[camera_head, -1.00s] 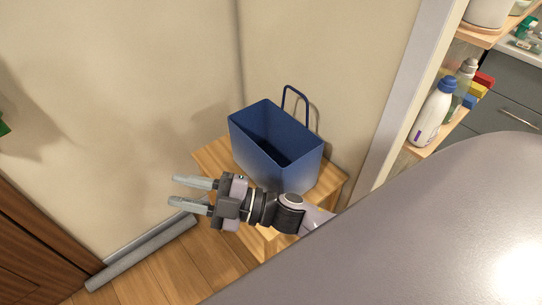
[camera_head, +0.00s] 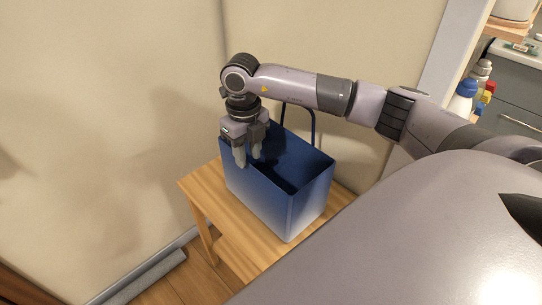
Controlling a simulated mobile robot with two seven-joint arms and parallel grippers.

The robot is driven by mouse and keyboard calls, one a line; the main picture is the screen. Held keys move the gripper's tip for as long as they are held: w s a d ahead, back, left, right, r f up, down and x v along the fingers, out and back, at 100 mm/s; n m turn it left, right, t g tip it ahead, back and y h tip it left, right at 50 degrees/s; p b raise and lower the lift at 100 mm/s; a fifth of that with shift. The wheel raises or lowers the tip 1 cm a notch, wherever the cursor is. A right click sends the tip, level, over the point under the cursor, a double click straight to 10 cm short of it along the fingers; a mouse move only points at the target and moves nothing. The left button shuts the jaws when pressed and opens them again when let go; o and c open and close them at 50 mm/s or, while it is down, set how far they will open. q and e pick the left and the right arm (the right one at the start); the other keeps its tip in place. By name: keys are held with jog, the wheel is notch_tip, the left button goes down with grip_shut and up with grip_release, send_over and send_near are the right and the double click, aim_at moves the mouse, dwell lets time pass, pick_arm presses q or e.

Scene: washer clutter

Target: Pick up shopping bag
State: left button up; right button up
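The blue shopping bag (camera_head: 263,196) stands upright and open-topped on a small wooden table, with a thin blue handle (camera_head: 314,128) standing up at its back. My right gripper (camera_head: 249,160) points down at the bag's left end, with its two grey fingertips apart. The fingers overlap the bag's left rim and opening in the picture. I cannot tell whether they straddle the wall or touch it. The gripper and wrist hide part of the left rim. My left gripper is not in view.
The wooden table (camera_head: 206,198) stands close to the beige wall (camera_head: 120,100). A shelf with bottles (camera_head: 462,97) and a grey cabinet (camera_head: 515,105) are at the right. A grey roll or rail (camera_head: 150,278) lies along the floor at lower left.

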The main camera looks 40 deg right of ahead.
notch_tip(320, 180, down, 7)
jog(key=shift+s+f, duration=0.15)
grip_shut()
dwell(1.6)
